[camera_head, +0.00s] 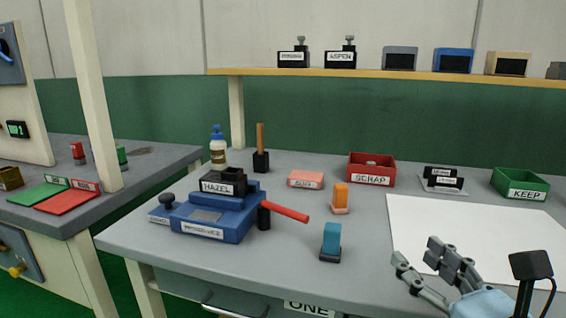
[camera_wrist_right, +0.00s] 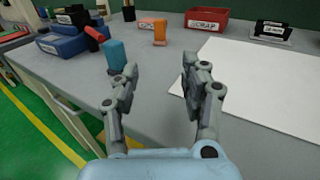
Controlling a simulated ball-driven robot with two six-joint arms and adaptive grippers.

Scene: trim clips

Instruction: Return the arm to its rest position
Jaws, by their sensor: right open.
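My right gripper (camera_head: 433,262) is in the lower right of the head view, over the front part of the grey table (camera_head: 280,265). Its fingers are spread apart, with nothing between them. In the right wrist view the open gripper (camera_wrist_right: 160,85) points across the table, with bare table top and part of a white sheet (camera_wrist_right: 265,85) beyond the fingers. The left gripper is not in view.
A blue block (camera_head: 331,241) stands near the table's front edge, left of my right gripper. An orange block (camera_head: 340,198), a red SCRAP bin (camera_head: 371,179), a green KEEP bin (camera_head: 520,193) and a blue machine (camera_head: 213,222) with a red handle (camera_head: 285,211) stand farther back. The white sheet (camera_head: 470,235) is clear.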

